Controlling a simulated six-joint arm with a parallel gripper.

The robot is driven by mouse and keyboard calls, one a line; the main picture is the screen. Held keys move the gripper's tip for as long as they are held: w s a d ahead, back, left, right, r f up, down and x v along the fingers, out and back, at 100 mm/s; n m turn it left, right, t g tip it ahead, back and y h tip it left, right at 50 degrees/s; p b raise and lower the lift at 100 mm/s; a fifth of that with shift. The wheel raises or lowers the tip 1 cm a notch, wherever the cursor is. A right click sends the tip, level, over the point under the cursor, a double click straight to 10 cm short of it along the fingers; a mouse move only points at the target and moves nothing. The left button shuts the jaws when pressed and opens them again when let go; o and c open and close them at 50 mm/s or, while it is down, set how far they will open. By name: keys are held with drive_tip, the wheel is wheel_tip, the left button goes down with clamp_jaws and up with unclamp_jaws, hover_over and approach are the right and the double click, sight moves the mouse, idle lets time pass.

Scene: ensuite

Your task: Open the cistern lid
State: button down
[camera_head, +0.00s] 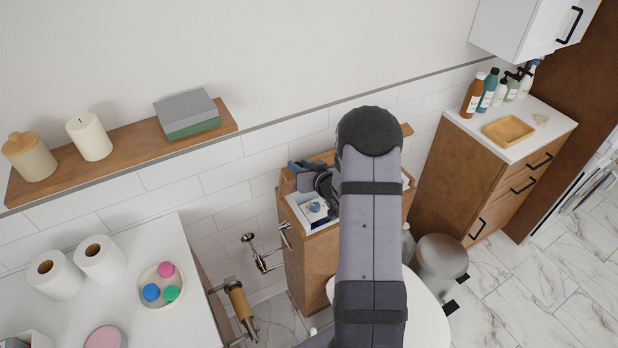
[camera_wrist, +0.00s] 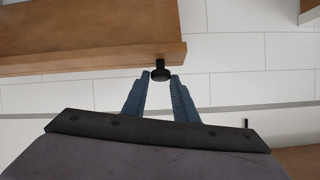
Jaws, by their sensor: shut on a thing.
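The wooden cistern cabinet (camera_head: 314,268) stands against the tiled wall in the middle of the head view, partly hidden by my arm. Its white-rimmed top is uncovered at the left, with a small blue-and-white item (camera_head: 315,209) inside. The wooden lid (camera_wrist: 85,40) fills the upper left of the wrist view; it appears raised at the back of the cistern. A black knob (camera_wrist: 160,72) sticks out from the lid's edge. My gripper (camera_wrist: 159,80) has its blue fingers on either side of the knob, shut on it.
A wooden shelf (camera_head: 140,147) with a jar, a candle and boxes runs along the wall at left. A counter (camera_head: 185,310) with paper rolls stands front left. A metal valve (camera_head: 262,256) sits left of the cistern. A wooden cabinet (camera_head: 455,170) with bottles stands at right.

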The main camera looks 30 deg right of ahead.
drive_tip(key=shift+g, duration=0.9)
drive_tip(key=w+r+p, duration=0.2)
drive_tip(key=w+p, duration=0.1)
drive_tip(key=w+r+p, duration=0.1)
drive_tip(key=w, duration=0.1)
drive_tip(key=shift+a, duration=0.2)
drive_tip(key=shift+w+f+g+p, duration=0.15)
drive_tip(key=shift+w+g+p, duration=0.35)
drive_tip(key=shift+w+p, duration=0.75)
drive_tip(key=shift+s, duration=0.15)
drive_tip(key=c, duration=1.5)
unclamp_jaws()
drive_tip(key=shift+o, duration=0.2)
drive_tip(key=shift+s+f, duration=0.15)
drive_tip(key=shift+s+d, duration=0.1)
drive_tip(key=shift+s, duration=0.05)
drive_tip(key=shift+b+v, duration=1.15)
drive_tip(key=shift+v, duration=2.45)
drive_tip(key=shift+n, duration=0.3)
